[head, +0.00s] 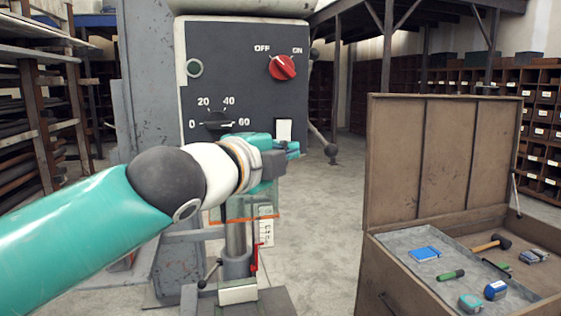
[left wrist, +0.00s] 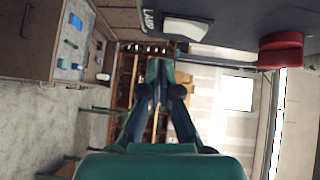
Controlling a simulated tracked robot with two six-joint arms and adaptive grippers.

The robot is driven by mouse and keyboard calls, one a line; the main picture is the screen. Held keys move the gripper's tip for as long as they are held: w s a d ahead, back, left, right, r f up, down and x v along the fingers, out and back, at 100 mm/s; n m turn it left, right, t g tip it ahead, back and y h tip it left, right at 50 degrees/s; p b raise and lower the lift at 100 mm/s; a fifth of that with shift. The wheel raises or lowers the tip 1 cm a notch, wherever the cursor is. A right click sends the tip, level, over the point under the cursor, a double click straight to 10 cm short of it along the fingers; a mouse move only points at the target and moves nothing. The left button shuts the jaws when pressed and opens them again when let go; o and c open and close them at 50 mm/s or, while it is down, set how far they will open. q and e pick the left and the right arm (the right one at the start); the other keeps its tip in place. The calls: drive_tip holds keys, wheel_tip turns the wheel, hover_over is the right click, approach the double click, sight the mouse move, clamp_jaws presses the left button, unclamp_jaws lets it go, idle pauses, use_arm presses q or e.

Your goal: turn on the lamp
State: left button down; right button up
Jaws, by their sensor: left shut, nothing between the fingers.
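The machine's dark control panel (head: 243,95) stands ahead of me. A white rocker switch (head: 284,131) is at its lower right. The same white switch (left wrist: 187,28) shows at the top of the left wrist view, beside the word LAMP. My left gripper (head: 291,149) is shut and empty, just in front of and below the switch in the head view. Its closed fingers (left wrist: 158,78) also show in the left wrist view, apart from the switch. The gripper and wrist hide part of the panel's lower edge. My right gripper is not in view.
A red OFF/ON knob (head: 282,67) sits above the switch, and a black dial (head: 217,122) to its left. A lever with a black ball (head: 331,150) sticks out at right. An open brown tool chest (head: 440,165) stands right. Clear floor lies between.

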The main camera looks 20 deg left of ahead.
use_arm(q)
drive_tip(key=f+b+v, duration=0.1)
drive_tip(key=v, duration=0.9)
drive_tip(key=shift+s+f+b, duration=0.35)
drive_tip(key=shift+f+b, duration=0.05)
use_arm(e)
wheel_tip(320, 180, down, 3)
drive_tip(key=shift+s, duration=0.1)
use_arm(q)
drive_tip(key=shift+d, duration=0.1)
